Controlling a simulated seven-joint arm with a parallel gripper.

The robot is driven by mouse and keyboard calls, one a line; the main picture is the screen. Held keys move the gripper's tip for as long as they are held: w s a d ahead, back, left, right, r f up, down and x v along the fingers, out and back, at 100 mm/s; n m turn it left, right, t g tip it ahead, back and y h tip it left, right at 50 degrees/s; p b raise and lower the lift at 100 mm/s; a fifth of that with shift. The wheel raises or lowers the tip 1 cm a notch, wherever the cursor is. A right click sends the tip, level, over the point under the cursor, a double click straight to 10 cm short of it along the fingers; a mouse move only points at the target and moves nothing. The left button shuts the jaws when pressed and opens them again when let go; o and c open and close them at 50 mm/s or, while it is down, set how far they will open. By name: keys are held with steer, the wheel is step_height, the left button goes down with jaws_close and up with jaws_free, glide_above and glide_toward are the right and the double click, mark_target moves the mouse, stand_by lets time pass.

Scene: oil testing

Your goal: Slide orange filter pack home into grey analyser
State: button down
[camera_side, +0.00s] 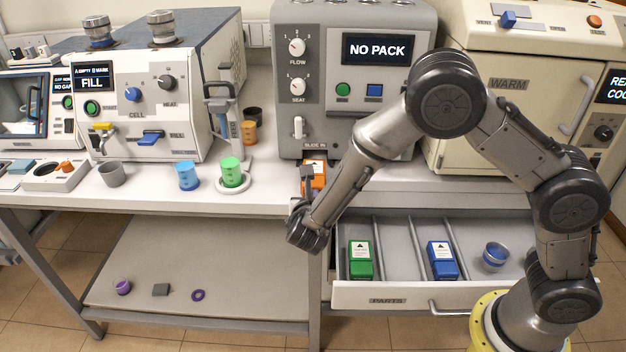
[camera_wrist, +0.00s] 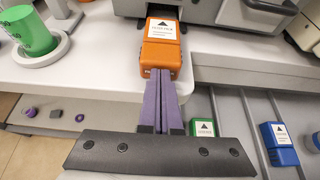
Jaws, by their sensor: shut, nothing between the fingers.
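The orange filter pack (camera_side: 316,172) lies at the foot of the grey analyser (camera_side: 330,128), below its "SLIDE IN" label. In the wrist view the orange pack (camera_wrist: 161,47) has its far end at the dark slot opening of the analyser (camera_wrist: 205,8), and most of its body sticks out. The analyser's screen (camera_side: 376,49) reads "NO PACK". My gripper (camera_wrist: 163,72) is shut and empty. Its purple fingertips are at the near end of the orange pack; I cannot tell whether they touch it. In the side view my arm hides part of the pack.
A green beaker (camera_side: 232,172) and a blue beaker (camera_side: 187,176) stand left on the bench. A cream machine (camera_side: 440,130) stands right of the analyser.

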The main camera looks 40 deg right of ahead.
mark_target(314, 182)
steer(key=shift+w+d, duration=0.65)
steer(key=shift+w+d, duration=0.25)
steer(key=shift+w+d+f, duration=0.1)
steer(key=shift+w+d, duration=0.1)
steer(key=shift+w+d, duration=0.25)
steer(key=shift+w+d, duration=0.25)
steer(key=shift+w+d, duration=0.25)
steer(key=shift+w+d, duration=0.2)
steer(key=shift+w+d, duration=0.25)
steer(key=shift+w+d, duration=0.25)
